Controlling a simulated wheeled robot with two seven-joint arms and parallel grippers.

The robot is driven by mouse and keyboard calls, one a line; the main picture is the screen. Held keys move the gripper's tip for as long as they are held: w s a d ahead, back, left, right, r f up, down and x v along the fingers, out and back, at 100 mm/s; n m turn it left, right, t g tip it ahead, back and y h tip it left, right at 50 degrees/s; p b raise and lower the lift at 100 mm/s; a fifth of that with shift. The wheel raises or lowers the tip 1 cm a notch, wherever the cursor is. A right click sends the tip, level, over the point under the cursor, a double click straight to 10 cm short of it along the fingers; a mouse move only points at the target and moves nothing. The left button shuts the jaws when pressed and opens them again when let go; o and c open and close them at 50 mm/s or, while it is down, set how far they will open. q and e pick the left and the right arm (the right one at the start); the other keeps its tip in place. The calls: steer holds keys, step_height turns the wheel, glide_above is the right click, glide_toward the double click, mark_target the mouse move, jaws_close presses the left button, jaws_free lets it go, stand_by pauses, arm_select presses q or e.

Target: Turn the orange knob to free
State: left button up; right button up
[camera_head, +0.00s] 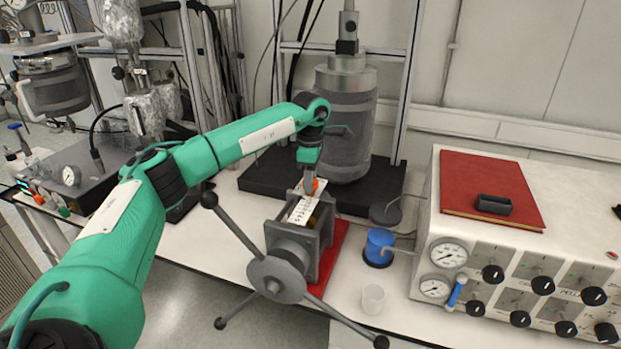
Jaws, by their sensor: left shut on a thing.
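The orange knob (317,184) shows as a small orange patch on top of a grey clamp-like device (325,240) with a long-armed hand wheel (276,279) at its front. My left arm, green, comes in from the left and bends down over the device. My left gripper (309,184) points down at the knob and is shut on it; the fingers hide much of the knob. A pale labelled plate (303,210) lies beside the knob on the device. The knob's setting cannot be read. My right gripper is not in view.
A large grey reactor (345,120) on a black base stands just behind. To the right are a blue container (379,247), a clear cup (373,298) and a control box (440,225) with gauges and a red book (490,188). A red mat (338,252) lies under the device.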

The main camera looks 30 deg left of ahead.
arm_select(q)
steer(key=shift+r, duration=0.1)
steer(key=o, duration=1)
steer(key=shift+c, duration=0.2)
step_height(320, 180, up, 14)
steer(key=b, duration=0.3)
steer(key=shift+f, duration=0.2)
